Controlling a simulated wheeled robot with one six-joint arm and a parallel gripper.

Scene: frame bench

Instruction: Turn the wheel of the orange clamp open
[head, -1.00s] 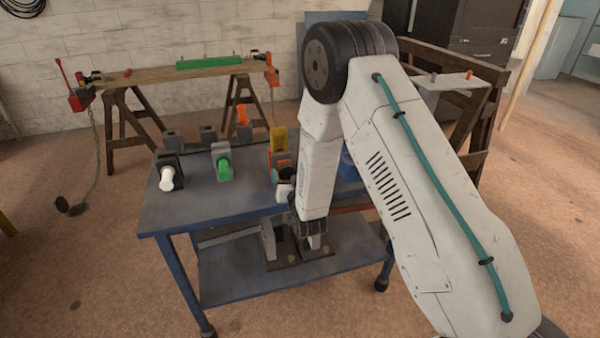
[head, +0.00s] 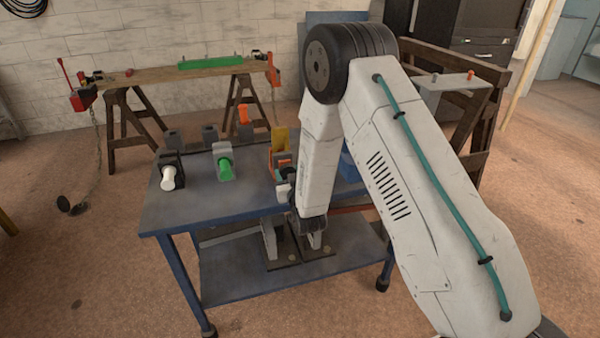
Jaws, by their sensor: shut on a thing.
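The orange clamp (head: 281,159) stands on the blue bench, right of the clamp with the green handle, with a yellow piece rising behind it. My gripper (head: 284,177) is at the clamp's front, on the wheel side, and is shut on the wheel. My arm comes down from the right and covers part of the gripper. The wheel itself is mostly hidden, so its turn angle cannot be told.
On the blue bench (head: 222,199), a clamp with a white handle (head: 168,178) and one with a green handle (head: 225,170) stand left of my gripper. Small dark blocks and an upright orange piece (head: 245,115) are behind. The bench's front left top is clear.

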